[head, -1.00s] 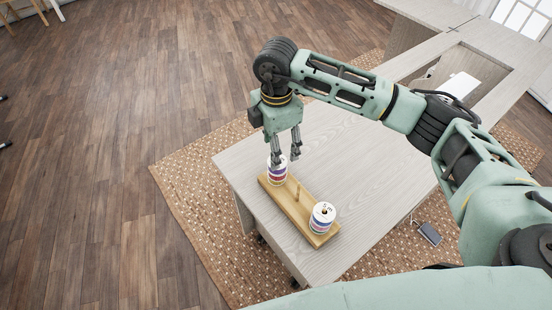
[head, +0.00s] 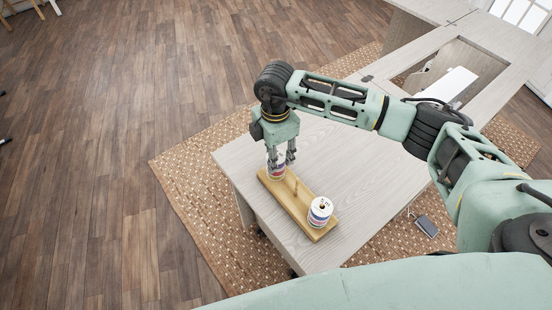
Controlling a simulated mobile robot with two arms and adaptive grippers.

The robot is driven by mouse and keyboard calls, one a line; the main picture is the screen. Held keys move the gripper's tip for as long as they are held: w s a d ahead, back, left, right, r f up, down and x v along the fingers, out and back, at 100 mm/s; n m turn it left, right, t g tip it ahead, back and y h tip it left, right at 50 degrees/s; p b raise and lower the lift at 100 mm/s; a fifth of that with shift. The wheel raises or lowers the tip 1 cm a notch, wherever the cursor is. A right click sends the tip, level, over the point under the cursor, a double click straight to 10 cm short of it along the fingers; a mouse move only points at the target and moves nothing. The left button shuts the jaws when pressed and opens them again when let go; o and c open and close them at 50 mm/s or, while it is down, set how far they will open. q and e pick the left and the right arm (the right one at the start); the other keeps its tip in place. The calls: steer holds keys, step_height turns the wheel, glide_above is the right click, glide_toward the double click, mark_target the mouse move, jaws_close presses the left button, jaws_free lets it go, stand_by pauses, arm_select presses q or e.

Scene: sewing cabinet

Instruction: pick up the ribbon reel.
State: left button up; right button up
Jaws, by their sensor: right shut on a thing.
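Two white ribbon reels with coloured bands stand on a wooden stand with upright pegs. The far reel (head: 277,174) is at the stand's far left end, partly hidden by my right gripper. The near reel (head: 320,211) is at the near right end, upright, with a dark hole in its top. The wooden stand (head: 294,203) lies on the pale table, with a bare peg in its middle. My right gripper (head: 281,164) points down with its fingers on both sides of the far reel, shut on it. My left gripper does not show.
The pale grey table top (head: 350,180) is clear to the right of the stand. A cabinet opening with a white object (head: 452,85) is at the back right. A small dark device (head: 427,226) lies on the patterned rug (head: 190,185).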

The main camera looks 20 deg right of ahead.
steer(key=shift+c, duration=1.1)
steer(key=shift+r, duration=0.15)
steer(key=shift+r+b, duration=0.35)
steer(key=shift+r, duration=0.3)
steer(key=s+d+r+b, duration=0.3)
steer(key=s+d+r, duration=0.4)
steer(key=d+r, duration=0.2)
steer(key=shift+s+r+b, duration=0.2)
steer(key=shift+b, duration=0.1)
